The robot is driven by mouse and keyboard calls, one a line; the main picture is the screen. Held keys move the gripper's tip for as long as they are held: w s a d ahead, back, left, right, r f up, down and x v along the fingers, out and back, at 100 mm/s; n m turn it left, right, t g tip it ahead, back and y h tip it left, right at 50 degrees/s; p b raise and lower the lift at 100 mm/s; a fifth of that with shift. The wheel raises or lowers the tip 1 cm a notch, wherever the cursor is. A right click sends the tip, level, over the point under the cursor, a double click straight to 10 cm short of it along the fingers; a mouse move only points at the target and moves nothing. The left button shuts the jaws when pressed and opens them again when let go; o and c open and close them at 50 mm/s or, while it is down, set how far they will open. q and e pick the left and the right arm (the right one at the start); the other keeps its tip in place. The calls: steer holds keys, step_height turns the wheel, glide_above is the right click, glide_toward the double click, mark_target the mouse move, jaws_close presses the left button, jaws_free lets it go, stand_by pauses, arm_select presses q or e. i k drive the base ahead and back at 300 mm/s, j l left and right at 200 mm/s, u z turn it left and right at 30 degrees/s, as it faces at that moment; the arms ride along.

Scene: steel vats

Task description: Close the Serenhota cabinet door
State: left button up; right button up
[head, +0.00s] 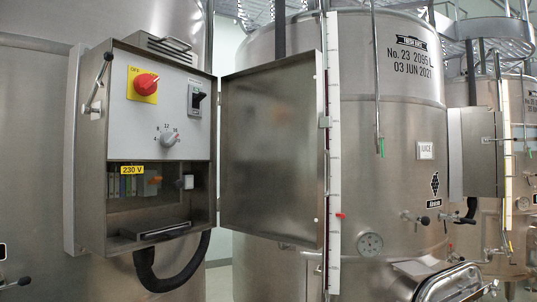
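The steel control cabinet (88,170) is fixed in front of a large vat at the left of the head view. Its door (268,160) stands wide open, swung out to the right from the cabinet's right edge, with its inner face showing. A small latch piece (325,122) shows on the door's free edge. Inside the cabinet are a red rotary switch (147,84) on a yellow plate, a grey knob (169,138) and a 230 V label (132,170). The name Serenhota is not readable. Neither of my grippers is in view.
A vat marked No. 23 (405,120) stands behind the door, with a gauge (369,244) and valves. A second cabinet (478,150) is further right. A black hose (165,280) hangs below the open cabinet. A steel hatch (455,281) juts out at lower right.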

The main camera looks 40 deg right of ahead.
mark_target(273, 123)
steer(key=l+u, duration=0.3)
steer(key=l, duration=0.65)
steer(key=l+u, duration=0.25)
steer(key=l, duration=0.75)
steer(key=l+u, duration=0.5)
steer(key=l, duration=1.15)
steer(key=k+j+z, duration=0.3)
steer(key=k+j, duration=0.1)
steer(key=k, duration=0.05)
